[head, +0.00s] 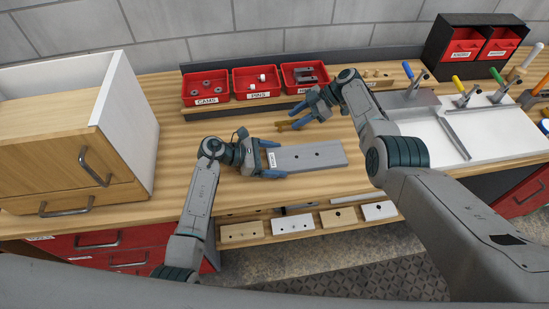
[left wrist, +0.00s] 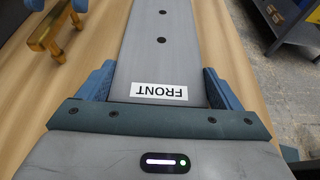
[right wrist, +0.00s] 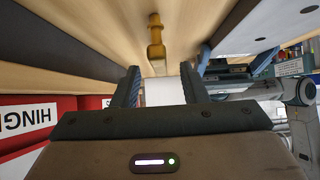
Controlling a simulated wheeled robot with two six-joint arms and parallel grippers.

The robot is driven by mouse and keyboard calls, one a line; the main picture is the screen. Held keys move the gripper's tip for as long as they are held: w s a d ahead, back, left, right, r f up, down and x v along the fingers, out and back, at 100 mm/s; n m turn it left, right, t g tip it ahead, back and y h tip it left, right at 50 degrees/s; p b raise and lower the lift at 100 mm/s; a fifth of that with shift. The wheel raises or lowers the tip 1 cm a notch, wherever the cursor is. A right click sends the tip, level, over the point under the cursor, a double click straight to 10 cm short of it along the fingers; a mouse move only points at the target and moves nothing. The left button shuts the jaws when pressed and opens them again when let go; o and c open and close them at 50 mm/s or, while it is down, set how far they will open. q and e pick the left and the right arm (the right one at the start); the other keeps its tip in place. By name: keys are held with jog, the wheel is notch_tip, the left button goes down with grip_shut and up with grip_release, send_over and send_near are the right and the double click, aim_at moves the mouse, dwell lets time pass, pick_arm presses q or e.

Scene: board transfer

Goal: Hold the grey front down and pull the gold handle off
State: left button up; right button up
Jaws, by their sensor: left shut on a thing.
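The grey front (head: 310,157) is a long flat plate with two dark holes, lying on the wooden bench. In the left wrist view the front (left wrist: 165,60) carries a white FRONT label. My left gripper (head: 270,159) is shut across its left end, one finger along each long edge. The gold handle (head: 292,124) is apart from the front, behind it. It also shows in the left wrist view (left wrist: 48,35) and beyond the fingers in the right wrist view (right wrist: 156,45). My right gripper (head: 308,107) is open over the handle, its fingers spread with clear space between them.
Red bins of small parts (head: 258,83) stand behind the handle. A wooden cabinet (head: 75,140) is at the left. A white board with clamps (head: 425,135) is at the right. Several blocks (head: 292,223) lie below the bench's front edge. Bare bench lies left of my left gripper.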

jog(key=v, duration=1.1)
pick_arm(q)
jog(key=o, duration=1)
jog(key=v, duration=1.1)
jog(key=shift+f, duration=0.1)
jog(key=shift+s+a+r, duration=0.15)
jog(key=shift+a+r, duration=0.15)
jog(key=shift+a, duration=0.15)
